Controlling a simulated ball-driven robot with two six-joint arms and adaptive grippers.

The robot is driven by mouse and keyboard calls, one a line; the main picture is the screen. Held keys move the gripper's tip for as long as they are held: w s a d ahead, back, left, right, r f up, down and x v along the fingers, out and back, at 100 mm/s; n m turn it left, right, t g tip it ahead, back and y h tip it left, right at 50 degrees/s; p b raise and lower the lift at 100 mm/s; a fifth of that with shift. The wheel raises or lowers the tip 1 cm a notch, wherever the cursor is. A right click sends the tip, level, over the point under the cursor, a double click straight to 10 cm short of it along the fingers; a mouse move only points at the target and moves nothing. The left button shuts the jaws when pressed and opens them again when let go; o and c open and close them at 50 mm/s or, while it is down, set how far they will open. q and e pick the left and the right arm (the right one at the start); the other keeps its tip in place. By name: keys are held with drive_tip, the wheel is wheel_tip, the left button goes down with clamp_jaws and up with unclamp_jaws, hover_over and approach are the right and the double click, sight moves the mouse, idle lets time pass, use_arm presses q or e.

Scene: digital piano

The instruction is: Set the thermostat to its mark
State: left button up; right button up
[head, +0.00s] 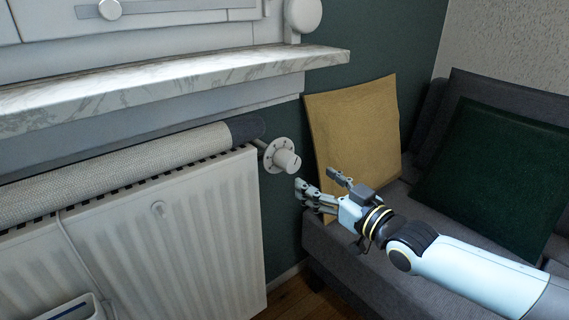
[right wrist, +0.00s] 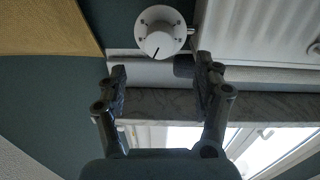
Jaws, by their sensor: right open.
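The thermostat (head: 285,159) is a white round knob on a dotted collar at the upper right corner of the radiator. In the right wrist view the thermostat (right wrist: 160,38) shows face-on, with a dark pointer line running down and slightly left on its face and dots around its collar. My right gripper (head: 318,184) is open and empty, a little right of and below the knob, apart from it. In the right wrist view the open fingers of my right gripper (right wrist: 161,80) lie on either side below the knob. My left gripper is not in view.
The white radiator (head: 200,230) is left of the knob, under a marble sill (head: 180,80). A rolled beige cloth (head: 120,165) lies along the radiator top. A yellow cushion (head: 355,125) and a green cushion (head: 490,170) rest on the grey sofa (head: 340,260) at the right.

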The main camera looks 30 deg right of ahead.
sight(294, 166)
drive_tip(key=w+b, duration=0.1)
drive_tip(key=w, duration=0.1)
drive_tip(key=w+b, duration=0.1)
drive_tip(key=w, duration=0.2)
drive_tip(key=shift+a+f, duration=0.15)
drive_tip(key=shift+f, duration=0.05)
drive_tip(key=w+b, duration=0.2)
drive_tip(key=w, duration=0.2)
drive_tip(key=shift+r, duration=0.15)
drive_tip(key=shift+w+a, duration=0.1)
drive_tip(key=shift+w, duration=0.6)
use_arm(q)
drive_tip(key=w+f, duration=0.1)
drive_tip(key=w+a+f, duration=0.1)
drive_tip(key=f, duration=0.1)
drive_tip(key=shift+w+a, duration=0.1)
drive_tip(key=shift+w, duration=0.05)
use_arm(e)
drive_tip(key=shift+r, duration=0.1)
drive_tip(key=c, duration=1.2)
